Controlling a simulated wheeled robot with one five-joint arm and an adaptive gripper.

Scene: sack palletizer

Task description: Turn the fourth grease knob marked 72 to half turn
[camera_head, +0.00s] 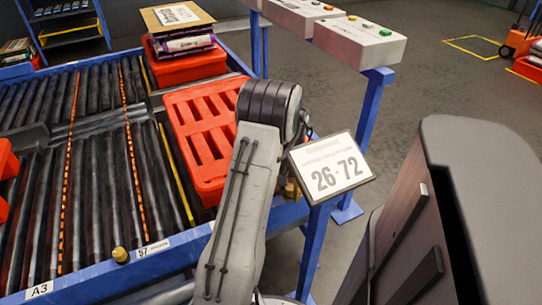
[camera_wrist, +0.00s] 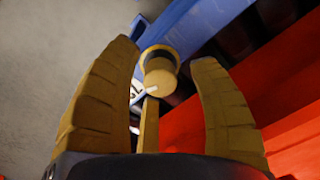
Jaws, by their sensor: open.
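In the wrist view a round brass-coloured knob (camera_wrist: 160,78) stands out from the blue rail, between the two yellow-brown fingers of my gripper (camera_wrist: 165,55). The fingers are spread, with a visible gap on each side of the knob. A narrow brown bar (camera_wrist: 148,126) shows below the knob; I cannot tell what it belongs to. A white label beside the knob is unreadable. In the head view my arm hides the gripper. One brass knob (camera_head: 121,256) sits by the label 57 (camera_head: 153,248); another brass part (camera_head: 291,189) shows partly behind the sign.
A roller conveyor (camera_head: 90,190) with a blue rail carries red crates (camera_head: 205,125) close to my arm. A grey button box (camera_head: 358,42) stands behind. The floor at the upper right is mostly clear.

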